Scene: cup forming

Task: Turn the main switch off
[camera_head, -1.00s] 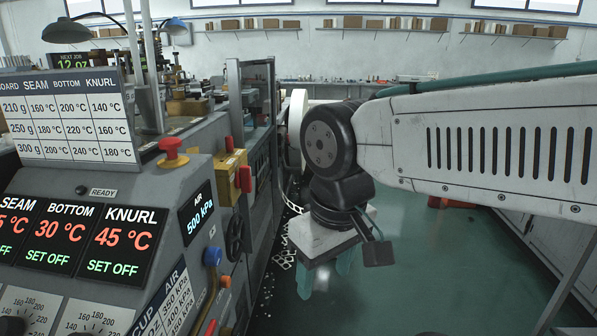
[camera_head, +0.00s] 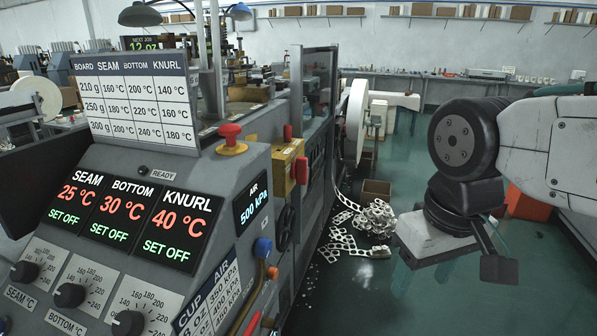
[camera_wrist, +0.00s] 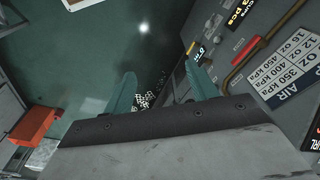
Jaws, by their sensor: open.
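A yellow switch box (camera_head: 288,160) with an upright red handle (camera_head: 301,171) stands on the machine's right edge; it looks like the main switch, though no label is readable. My gripper (camera_wrist: 164,84) is open and empty, its two teal fingers spread in the wrist view. In the head view my wrist is well to the right of the box, apart from it, and its fingers are mostly hidden. The wrist view shows the fingers over dark floor, with the panel's side at the right finger.
The panel carries a red mushroom button (camera_head: 231,132), temperature displays (camera_head: 130,222), black knobs (camera_head: 69,294), and a blue-handled valve (camera_head: 262,248). A heap of white scrap strip (camera_head: 375,220) lies on the floor beside a brown box (camera_head: 376,192). Green floor is open near my arm.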

